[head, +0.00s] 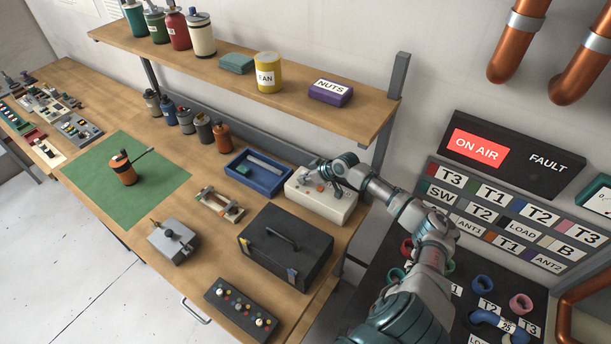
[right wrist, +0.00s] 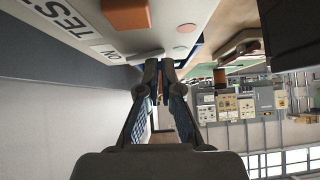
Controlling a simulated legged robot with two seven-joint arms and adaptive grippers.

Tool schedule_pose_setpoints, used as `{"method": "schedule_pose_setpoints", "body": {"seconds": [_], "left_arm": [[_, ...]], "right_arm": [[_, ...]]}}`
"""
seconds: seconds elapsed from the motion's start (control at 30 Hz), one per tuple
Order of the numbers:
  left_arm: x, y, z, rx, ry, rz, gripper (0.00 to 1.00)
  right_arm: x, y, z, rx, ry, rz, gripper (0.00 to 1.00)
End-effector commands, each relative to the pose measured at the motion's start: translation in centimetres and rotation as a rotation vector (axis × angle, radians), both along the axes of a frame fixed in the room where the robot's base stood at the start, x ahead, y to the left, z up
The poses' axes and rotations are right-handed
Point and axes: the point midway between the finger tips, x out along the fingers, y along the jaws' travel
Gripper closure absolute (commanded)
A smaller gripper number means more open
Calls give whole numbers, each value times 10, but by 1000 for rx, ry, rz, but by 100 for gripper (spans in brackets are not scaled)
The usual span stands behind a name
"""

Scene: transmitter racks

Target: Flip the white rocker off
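A white box (head: 318,206) with small controls on its top stands at the back right of the bench, and my right gripper (head: 322,174) is over it. In the right wrist view, the white panel (right wrist: 85,22) carries the words TEST and ON and an orange block (right wrist: 127,14). The fingertips of my right gripper (right wrist: 159,70) are together or nearly so beside this panel, with nothing seen held. I cannot tell whether they touch it. My left gripper is not in view.
A black case (head: 285,250) stands in front of the white box, and a blue tray (head: 257,178) lies to its left. A wooden shelf (head: 225,68) hangs above the bench. The labelled rack (head: 500,215) stands at right. The green mat (head: 150,195) has free room.

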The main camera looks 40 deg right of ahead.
Motion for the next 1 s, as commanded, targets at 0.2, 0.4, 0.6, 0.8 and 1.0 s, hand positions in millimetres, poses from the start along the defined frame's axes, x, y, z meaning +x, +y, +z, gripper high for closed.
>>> {"method": "schedule_pose_setpoints", "body": {"seconds": [0.2, 0.4, 0.6, 0.8, 1.0], "left_arm": [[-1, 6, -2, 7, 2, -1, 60], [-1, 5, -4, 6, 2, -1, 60], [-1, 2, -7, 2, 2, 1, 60], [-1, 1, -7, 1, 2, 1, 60], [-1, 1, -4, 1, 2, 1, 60]], "right_arm": [[-2, -3, -10, 11, 16, 1, 100], [0, -9, -9, 8, 15, -1, 100], [1, -19, -8, 7, 17, -2, 100], [2, -21, -8, 5, 17, -2, 100], [2, -20, -5, 5, 17, -2, 100]]}}
